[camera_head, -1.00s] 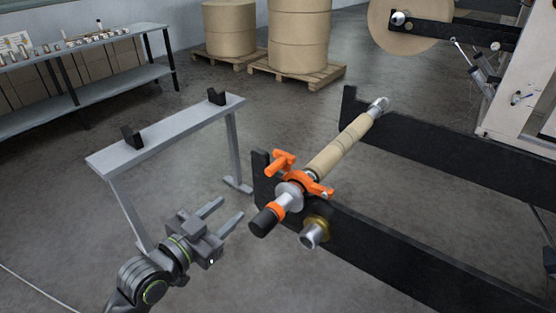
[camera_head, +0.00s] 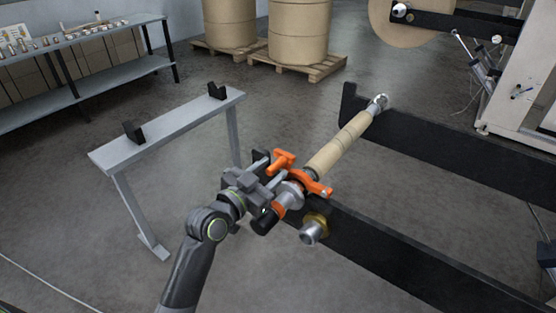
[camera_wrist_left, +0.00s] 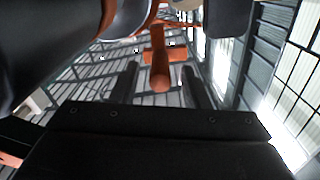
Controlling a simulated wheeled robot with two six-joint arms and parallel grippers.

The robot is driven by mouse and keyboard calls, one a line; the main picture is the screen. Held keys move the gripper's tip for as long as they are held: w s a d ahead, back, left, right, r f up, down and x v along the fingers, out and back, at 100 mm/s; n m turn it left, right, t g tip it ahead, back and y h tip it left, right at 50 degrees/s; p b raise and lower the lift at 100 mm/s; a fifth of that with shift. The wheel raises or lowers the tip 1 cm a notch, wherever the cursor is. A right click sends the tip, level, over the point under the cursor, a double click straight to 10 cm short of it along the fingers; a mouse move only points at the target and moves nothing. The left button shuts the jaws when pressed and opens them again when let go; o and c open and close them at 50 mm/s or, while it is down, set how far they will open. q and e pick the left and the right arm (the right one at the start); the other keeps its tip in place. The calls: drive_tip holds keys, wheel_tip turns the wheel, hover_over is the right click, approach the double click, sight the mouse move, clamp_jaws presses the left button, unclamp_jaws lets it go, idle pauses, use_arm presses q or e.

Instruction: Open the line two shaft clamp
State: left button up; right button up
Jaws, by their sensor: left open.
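The orange shaft clamp (camera_head: 312,184) sits around the near end of a shaft on the black frame arm, with its orange T-shaped handle (camera_head: 283,158) sticking up to the left. My left gripper (camera_head: 270,168) is open just left of the handle, reaching toward it. In the left wrist view, the orange handle (camera_wrist_left: 160,70) shows between the two dark fingers, apart from both. My gripper partly hides the clamp's left side. My right gripper is not in view.
A grey stand (camera_head: 175,130) with two black cradles is at the left. Two black frame arms (camera_head: 410,262) run toward the right. A brass-collared metal stub (camera_head: 314,230) sticks out below the clamp. Large rolls on pallets (camera_head: 300,35) stand at the back.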

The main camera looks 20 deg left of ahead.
sight(289, 155)
use_arm(q)
drive_tip(key=shift+x, duration=1.7)
clamp_jaws()
